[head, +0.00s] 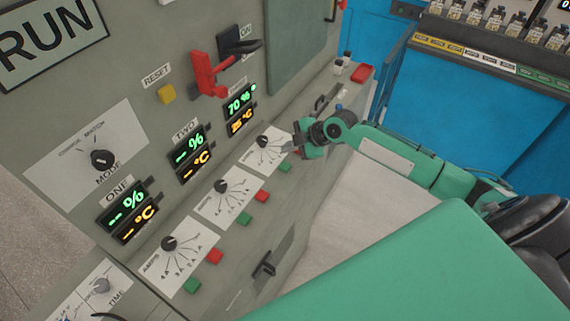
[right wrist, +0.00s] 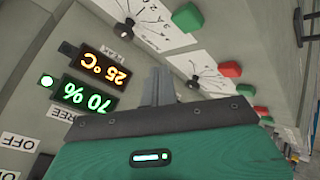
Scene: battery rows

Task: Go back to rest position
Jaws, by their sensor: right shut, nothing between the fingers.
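My right gripper (head: 290,148) is shut and empty, at the front of a grey control panel (head: 225,130). Its fingertips are close to the rightmost amps dial (head: 264,142); I cannot tell whether they touch the panel. In the right wrist view the closed fingers (right wrist: 158,86) point at the panel between the display reading 70 % and 25 °C (right wrist: 90,80) and a dial plate (right wrist: 205,75). My right arm comes in from the right in the head view. My left gripper is not in view.
The panel carries a red lever (head: 207,75), a yellow reset button (head: 166,94), a mode knob (head: 102,159), and several dials with red and green buttons below. A blue cabinet (head: 480,110) with battery rows stands at the right. Pale floor (head: 350,215) lies open between them.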

